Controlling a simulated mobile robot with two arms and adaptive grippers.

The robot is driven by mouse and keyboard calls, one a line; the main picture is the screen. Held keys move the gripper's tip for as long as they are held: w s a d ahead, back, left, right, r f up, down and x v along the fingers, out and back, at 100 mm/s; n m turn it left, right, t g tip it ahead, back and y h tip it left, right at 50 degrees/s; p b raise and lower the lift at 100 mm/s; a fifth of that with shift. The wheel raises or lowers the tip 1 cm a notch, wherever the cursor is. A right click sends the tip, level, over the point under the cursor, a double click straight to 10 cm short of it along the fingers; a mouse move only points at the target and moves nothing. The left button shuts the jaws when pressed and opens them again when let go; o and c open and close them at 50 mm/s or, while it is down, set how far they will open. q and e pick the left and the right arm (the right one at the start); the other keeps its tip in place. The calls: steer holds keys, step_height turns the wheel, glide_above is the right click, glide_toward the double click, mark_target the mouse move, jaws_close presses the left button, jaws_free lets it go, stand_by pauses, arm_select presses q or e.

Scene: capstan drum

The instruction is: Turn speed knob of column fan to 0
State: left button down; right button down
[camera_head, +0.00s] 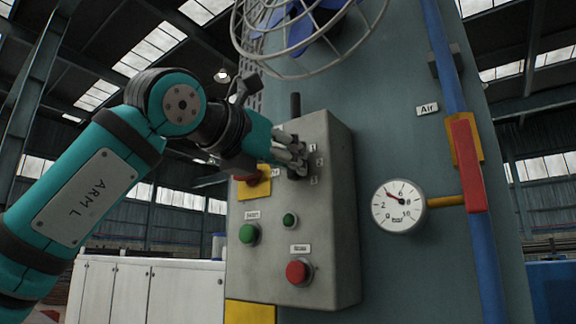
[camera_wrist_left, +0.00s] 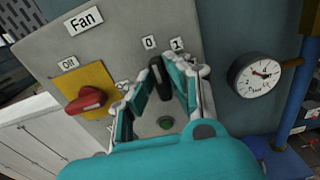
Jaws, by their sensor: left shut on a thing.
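The column fan (camera_head: 400,120) is a tall grey-blue column with a wire-caged blue fan on top. A grey control box (camera_head: 335,230) is mounted on it. The black speed knob (camera_wrist_left: 159,80) sits between the fingers of my left gripper (camera_head: 296,163), which is shut on it; the gripper also shows in the left wrist view (camera_wrist_left: 165,82). In that view the knob's upper end points up and slightly left, nearest the 0 label (camera_wrist_left: 149,42), with the 1 label (camera_wrist_left: 177,44) to its right. My right gripper is not in view.
A red switch on a yellow plate (camera_wrist_left: 86,101) is beside the knob. Green (camera_head: 249,233) and red (camera_head: 298,271) buttons lie below. A pressure gauge (camera_head: 398,206), a red lever (camera_head: 467,165) and a blue pipe (camera_head: 448,60) are to the right.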

arm_select(q)
steer(key=shift+a+r+n, duration=0.1)
steer(key=shift+r+n, duration=0.1)
steer(key=shift+n, duration=0.1)
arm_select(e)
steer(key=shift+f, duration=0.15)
arm_select(q)
steer(key=c, duration=1.3)
jaws_free()
steer(key=v, duration=1.1)
steer(key=shift+s+a+f, duration=0.15)
steer(key=shift+s, duration=0.2)
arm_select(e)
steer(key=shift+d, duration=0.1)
